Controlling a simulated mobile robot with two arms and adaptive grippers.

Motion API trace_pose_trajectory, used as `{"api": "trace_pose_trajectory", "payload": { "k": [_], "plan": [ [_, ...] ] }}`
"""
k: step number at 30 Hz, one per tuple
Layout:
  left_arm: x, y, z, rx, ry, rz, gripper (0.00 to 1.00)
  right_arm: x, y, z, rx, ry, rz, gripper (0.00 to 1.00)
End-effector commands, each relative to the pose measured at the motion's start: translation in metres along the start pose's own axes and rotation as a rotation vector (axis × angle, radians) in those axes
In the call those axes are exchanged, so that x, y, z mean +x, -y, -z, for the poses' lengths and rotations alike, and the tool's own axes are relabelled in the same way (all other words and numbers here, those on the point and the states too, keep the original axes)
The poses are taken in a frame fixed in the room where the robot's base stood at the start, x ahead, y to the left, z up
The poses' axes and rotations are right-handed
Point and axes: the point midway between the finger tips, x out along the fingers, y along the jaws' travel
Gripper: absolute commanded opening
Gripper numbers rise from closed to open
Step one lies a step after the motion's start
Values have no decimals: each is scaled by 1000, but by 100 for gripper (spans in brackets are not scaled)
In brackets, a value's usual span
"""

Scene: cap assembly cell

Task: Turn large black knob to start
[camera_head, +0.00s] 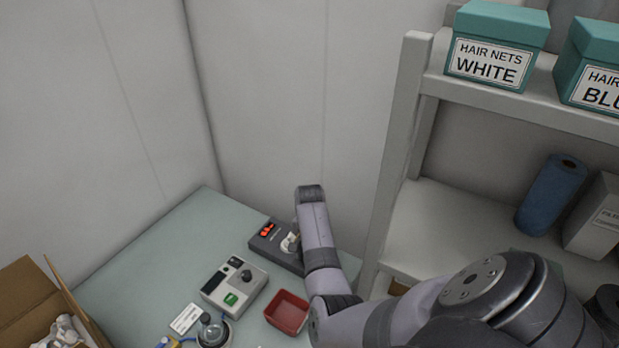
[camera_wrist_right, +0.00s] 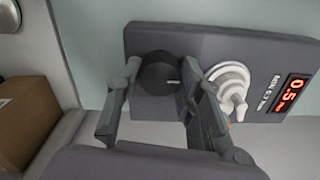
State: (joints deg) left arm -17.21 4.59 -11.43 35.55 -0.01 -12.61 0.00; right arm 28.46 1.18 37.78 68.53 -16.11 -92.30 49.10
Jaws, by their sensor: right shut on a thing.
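The large black knob (camera_wrist_right: 157,73) is on the face of a dark grey device (camera_wrist_right: 215,45), on its left part in the right wrist view. My right gripper (camera_wrist_right: 160,69) has its two fingers on either side of the knob and is shut on it. A white line marks the knob's face. In the head view the dark device (camera_head: 261,245) sits at the back of the table. My right forearm and wrist cover its right end, hiding the knob and the fingertips. My left gripper is not in view.
The device has a white fitting (camera_wrist_right: 231,85) close beside my right finger, and a red display (camera_wrist_right: 291,93) showing 0.5. A grey box with a green switch (camera_head: 235,284), a red tray (camera_head: 287,312) and a cardboard box (camera_head: 28,298) are nearby. Shelving (camera_head: 395,150) stands at right.

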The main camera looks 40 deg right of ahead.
Motion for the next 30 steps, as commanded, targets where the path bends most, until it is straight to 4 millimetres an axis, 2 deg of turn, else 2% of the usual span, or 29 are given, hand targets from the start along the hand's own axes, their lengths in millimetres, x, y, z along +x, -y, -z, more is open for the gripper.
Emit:
{"api": "trace_pose_trajectory", "payload": {
  "k": [10, 11, 19, 30],
  "plan": [
    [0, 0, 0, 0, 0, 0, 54, -1, 1, 1, -4, -3, 3, 6],
    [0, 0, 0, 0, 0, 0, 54, -1, 1, 1, -4, -3, 3, 35],
    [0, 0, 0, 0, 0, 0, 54, -1, 1, 1, -3, -2, 2, 53],
    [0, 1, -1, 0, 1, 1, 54, -4, 1, 0, -3, -2, 2, 54]
  ]
}}
